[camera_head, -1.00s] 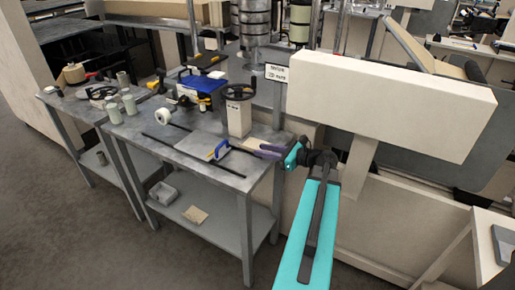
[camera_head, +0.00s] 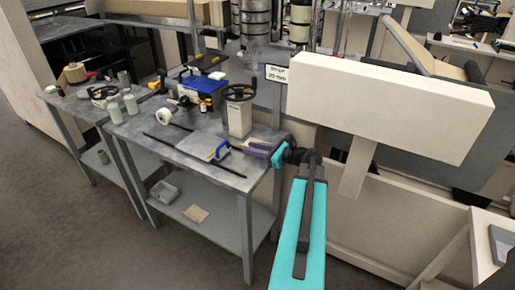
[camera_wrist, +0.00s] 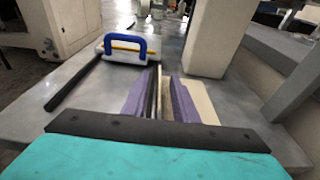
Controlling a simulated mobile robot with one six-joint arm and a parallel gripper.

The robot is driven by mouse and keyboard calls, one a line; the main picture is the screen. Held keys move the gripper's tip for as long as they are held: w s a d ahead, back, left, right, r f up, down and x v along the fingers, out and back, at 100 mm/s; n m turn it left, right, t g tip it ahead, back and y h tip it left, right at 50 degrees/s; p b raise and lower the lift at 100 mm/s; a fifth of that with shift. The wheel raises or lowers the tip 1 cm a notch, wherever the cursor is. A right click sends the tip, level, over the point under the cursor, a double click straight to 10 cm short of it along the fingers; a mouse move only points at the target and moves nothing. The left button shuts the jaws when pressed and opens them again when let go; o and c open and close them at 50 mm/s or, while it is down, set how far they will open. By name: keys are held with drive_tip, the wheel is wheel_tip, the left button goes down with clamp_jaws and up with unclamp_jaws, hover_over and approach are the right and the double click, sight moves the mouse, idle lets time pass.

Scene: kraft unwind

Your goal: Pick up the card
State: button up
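A flat beige card (camera_wrist: 203,102) lies on the grey table, partly hidden beneath and beside my right finger in the wrist view. It also shows in the head view (camera_head: 264,141), just behind my fingers. My gripper (camera_wrist: 164,75) has two purple fingers with a narrow gap between them. The fingers are low over the table and appear open. A thin strip of beige and dark shows in the gap, and I cannot tell whether the fingers touch the card. My gripper is near the table's right end in the head view (camera_head: 256,150).
A beige post with a black handwheel (camera_head: 239,115) rises close behind. A beige machine panel (camera_head: 385,105) stands at right.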

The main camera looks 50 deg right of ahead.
clamp_jaws()
drive_tip(key=shift+r, duration=0.15)
idle(0.4)
drive_tip(key=shift+r+b, duration=0.45)
drive_tip(key=shift+r, duration=1)
drive_tip(key=f+b+v, duration=0.3)
drive_tip(key=v, duration=1.4)
drive_tip(key=shift+s, duration=0.6)
drive_tip(key=shift+w+d+r, duration=0.1)
